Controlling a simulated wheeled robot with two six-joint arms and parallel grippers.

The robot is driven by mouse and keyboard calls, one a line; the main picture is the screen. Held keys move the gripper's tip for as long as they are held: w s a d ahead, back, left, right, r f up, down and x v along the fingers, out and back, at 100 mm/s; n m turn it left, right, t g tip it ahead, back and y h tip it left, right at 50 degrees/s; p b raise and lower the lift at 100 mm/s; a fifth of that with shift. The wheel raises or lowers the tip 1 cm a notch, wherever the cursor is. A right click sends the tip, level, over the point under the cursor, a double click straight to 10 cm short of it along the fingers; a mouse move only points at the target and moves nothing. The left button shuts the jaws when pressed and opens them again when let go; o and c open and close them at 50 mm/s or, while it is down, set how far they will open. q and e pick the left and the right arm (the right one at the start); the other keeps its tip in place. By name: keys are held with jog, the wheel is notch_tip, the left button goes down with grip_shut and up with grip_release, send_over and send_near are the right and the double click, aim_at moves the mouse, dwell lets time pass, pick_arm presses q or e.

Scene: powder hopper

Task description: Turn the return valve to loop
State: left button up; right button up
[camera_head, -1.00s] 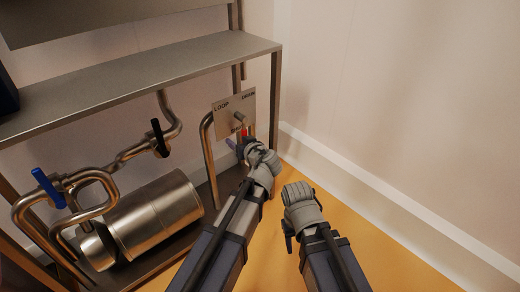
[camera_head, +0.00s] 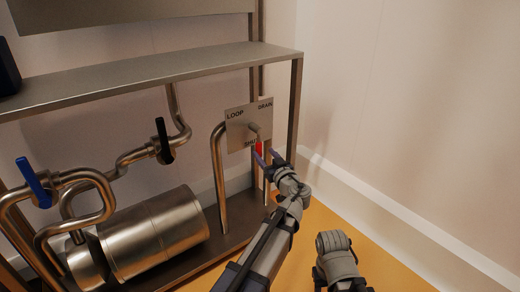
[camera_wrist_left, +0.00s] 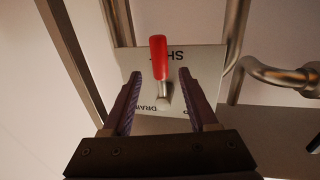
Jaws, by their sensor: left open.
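The return valve has a red handle (camera_head: 259,147) on a metal plate (camera_head: 236,131) marked LOOP at left, DRAIN at right and SHUT below. The handle hangs down toward SHUT. My left gripper (camera_head: 267,158) is open just in front of the handle. In the left wrist view the plate (camera_wrist_left: 205,60) appears upside down. There the red handle (camera_wrist_left: 158,57) lies in line with the gap between the open jaws (camera_wrist_left: 160,95), with space on both sides. My right arm's end (camera_head: 336,258) is low in the head view; its jaws cannot be made out.
A steel shelf (camera_head: 150,80) runs above the pipes. A blue-handled valve (camera_head: 34,182), a black-handled valve (camera_head: 162,140) and a steel cylinder (camera_head: 155,235) lie to the left. A vertical pipe (camera_head: 219,180) stands beside the plate. Floor at right is clear.

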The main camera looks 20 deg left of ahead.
aim_at(260, 149)
pick_arm(q)
jog(key=shift+x, duration=2.75)
grip_shut()
